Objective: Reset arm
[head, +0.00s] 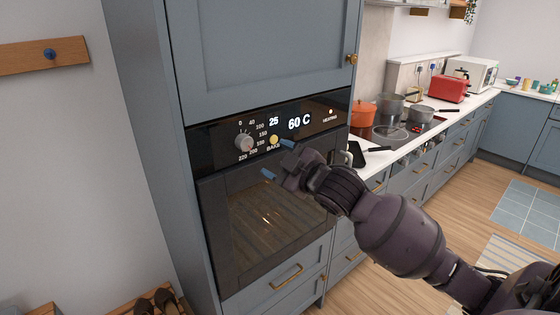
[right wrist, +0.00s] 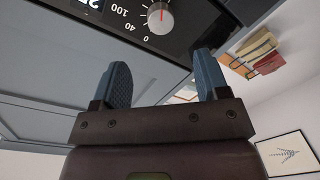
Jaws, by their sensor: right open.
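My right gripper (head: 276,160) is in front of the built-in oven, with its two blue fingertips apart and nothing between them. In the right wrist view the gripper (right wrist: 160,85) also shows open and empty. The oven's control panel (head: 310,119) reads "25" and "60 C", with "HEATING" lit beside it. The round dial (head: 243,142) is left of the fingertips, and the dial also shows in the right wrist view (right wrist: 160,18), apart from the fingers. A small yellow knob (head: 274,139) marked "BAKE" is close to the upper fingertip. My left gripper is not in view.
The oven door (head: 258,222) is shut below the panel. A counter to the right holds an orange pot (head: 362,113), grey pans and a red toaster (head: 448,89).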

